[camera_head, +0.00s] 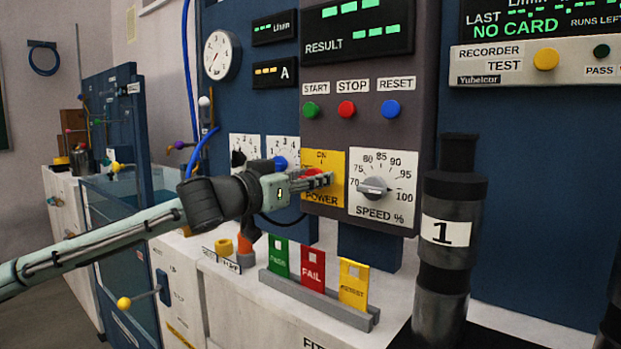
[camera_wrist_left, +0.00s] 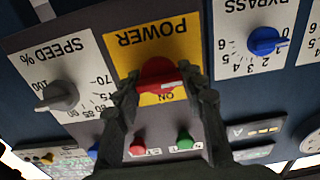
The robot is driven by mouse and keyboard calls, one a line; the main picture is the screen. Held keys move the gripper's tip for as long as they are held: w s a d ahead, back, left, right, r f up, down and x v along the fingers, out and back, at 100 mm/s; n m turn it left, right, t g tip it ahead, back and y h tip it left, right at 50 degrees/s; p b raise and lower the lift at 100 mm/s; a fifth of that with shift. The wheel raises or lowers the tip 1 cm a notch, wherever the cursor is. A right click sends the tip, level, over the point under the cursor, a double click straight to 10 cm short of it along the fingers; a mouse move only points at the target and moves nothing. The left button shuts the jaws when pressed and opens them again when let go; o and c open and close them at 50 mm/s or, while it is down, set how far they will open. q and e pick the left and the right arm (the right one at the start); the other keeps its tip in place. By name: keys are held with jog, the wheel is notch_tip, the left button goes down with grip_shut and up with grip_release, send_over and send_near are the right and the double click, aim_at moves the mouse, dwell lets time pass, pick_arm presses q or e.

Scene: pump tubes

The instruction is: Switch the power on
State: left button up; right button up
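The power switch is a red knob on a yellow plate marked ON and POWER (camera_head: 332,166), on the grey control panel. My left gripper (camera_head: 322,180) reaches in from the left and covers most of the knob in the head view. In the left wrist view, which is upside down, the red knob (camera_wrist_left: 158,75) sits between the two spread fingertips (camera_wrist_left: 163,88). The fingers are apart, one at each side of the knob; I cannot tell if they touch it. The knob's bar lies crosswise between them. My right gripper is not in view.
The speed dial (camera_head: 374,187) sits right of the plate; a blue bypass knob (camera_wrist_left: 265,41) is on its other side. START, STOP and RESET buttons (camera_head: 346,110) are above. Below stand coloured cards in a grey rack (camera_head: 318,299). A black cylinder marked 1 (camera_head: 447,265) stands right.

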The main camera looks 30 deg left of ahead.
pick_arm(q)
jog(key=c, duration=0.4)
